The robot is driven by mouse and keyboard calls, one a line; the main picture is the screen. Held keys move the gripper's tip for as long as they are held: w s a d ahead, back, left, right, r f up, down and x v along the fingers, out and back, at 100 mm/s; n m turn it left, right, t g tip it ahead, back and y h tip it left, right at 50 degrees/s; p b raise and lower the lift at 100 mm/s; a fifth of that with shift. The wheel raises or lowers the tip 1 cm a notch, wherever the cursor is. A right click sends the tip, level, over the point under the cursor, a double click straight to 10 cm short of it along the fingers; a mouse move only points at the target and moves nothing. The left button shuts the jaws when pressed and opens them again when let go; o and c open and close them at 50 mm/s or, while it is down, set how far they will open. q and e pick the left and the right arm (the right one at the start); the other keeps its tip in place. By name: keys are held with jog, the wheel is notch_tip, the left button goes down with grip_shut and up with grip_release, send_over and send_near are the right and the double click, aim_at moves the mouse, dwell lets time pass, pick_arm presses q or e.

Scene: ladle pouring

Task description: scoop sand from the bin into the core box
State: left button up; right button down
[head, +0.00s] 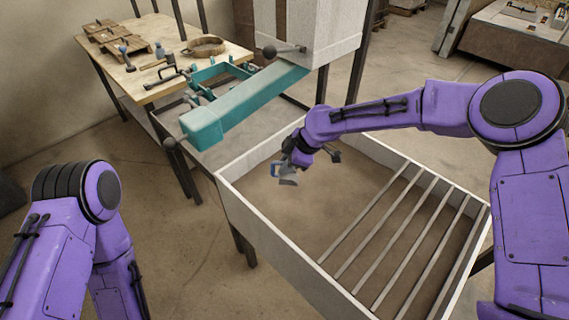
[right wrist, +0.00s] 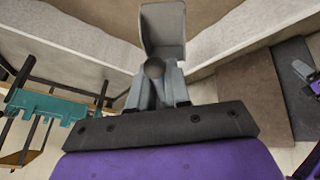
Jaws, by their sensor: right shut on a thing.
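My right gripper (head: 296,160) is shut on a small grey scoop (head: 288,181) inside the pale-walled bin (head: 250,213). In the right wrist view, the scoop (right wrist: 163,28) points away from the fingers (right wrist: 157,88), and its grey face shows no clear sand. Brown sand (head: 325,195) covers the bin's floor; I cannot tell whether the scoop touches it. A teal frame (head: 222,77), which may be the core box, sits behind the bin, beside a long teal beam (head: 245,105). My left arm is at the lower left, with its gripper out of view.
Several metal bars (head: 385,228) cross the bin's right part. A pale hopper-like box (head: 308,30) stands behind the bin. A wooden table (head: 165,85) at the back left holds tools and a round wooden ring (head: 204,46). Open floor lies left of the bin.

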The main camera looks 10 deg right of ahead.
jog(key=d+f+y+b, duration=0.3)
jog(key=f+y+b, duration=0.1)
jog(key=f+b, duration=0.75)
jog(key=s+d+h+p, duration=0.1)
jog(key=d+h+p, duration=0.45)
jog(key=d, duration=0.25)
notch_tip(320, 180, up, 13)
jog(key=p, duration=1.3)
jog(key=shift+s, duration=0.15)
jog(key=shift+f, duration=0.15)
jog(key=shift+a, duration=0.1)
